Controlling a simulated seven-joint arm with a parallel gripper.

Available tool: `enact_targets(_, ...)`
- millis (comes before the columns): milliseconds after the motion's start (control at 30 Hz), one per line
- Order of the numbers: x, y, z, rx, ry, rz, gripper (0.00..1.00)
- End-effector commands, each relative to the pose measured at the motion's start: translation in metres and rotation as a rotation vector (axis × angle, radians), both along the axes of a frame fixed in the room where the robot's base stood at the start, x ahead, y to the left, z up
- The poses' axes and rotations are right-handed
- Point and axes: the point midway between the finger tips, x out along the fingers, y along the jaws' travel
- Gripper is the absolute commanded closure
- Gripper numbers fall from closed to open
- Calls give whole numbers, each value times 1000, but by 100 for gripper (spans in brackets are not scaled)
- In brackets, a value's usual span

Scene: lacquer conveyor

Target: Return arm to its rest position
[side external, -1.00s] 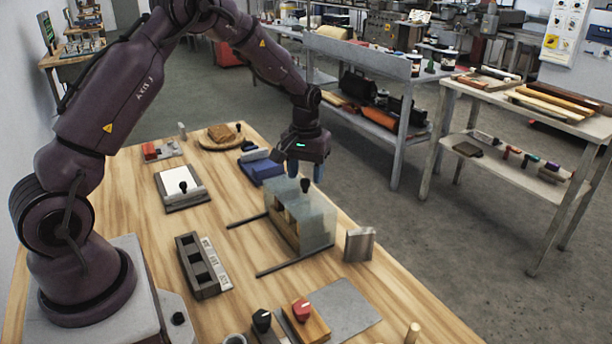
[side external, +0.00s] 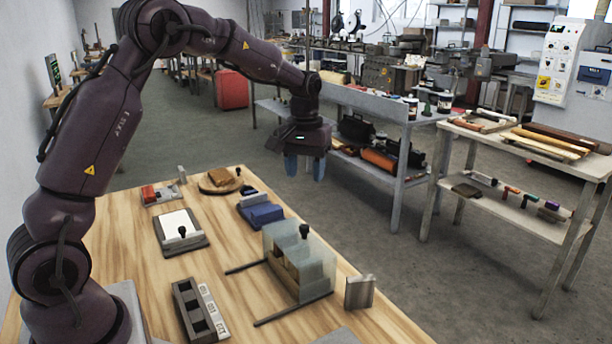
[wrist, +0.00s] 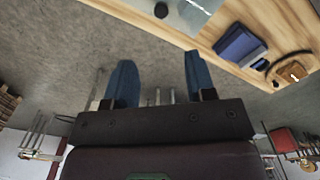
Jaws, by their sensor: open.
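My gripper (side external: 305,168) hangs above and beyond the far edge of the wooden table in the side view. Its two blue fingers are apart, with nothing between them. The wrist view also shows the open fingers (wrist: 158,82) against the grey floor. My arm reaches up from the left of the table and over to the right. The clear box (side external: 312,262) with a black knob stands on the table below the gripper, apart from it. It holds upright tan blocks.
On the wooden table (side external: 130,255) are a dark slotted holder (side external: 190,310), a white pad on a dark board (side external: 178,226), a blue block (side external: 262,214), a round board (side external: 218,186) and a metal block (side external: 359,292). A grey shelf bench (side external: 400,150) stands behind the gripper.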

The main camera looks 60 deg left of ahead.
Motion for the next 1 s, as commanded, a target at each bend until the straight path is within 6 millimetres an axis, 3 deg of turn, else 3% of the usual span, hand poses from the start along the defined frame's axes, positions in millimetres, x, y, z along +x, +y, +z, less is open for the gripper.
enact_targets(200,1,1,-1,4,-7,-28,50)
enact_targets(300,-14,-4,-14,-7,25,-74,50)
enact_targets(367,-26,-11,-11,-8,24,-109,50)
enact_targets(700,-116,-77,49,33,-108,-374,50)
enact_targets(1000,-204,-125,77,109,-292,-578,50)
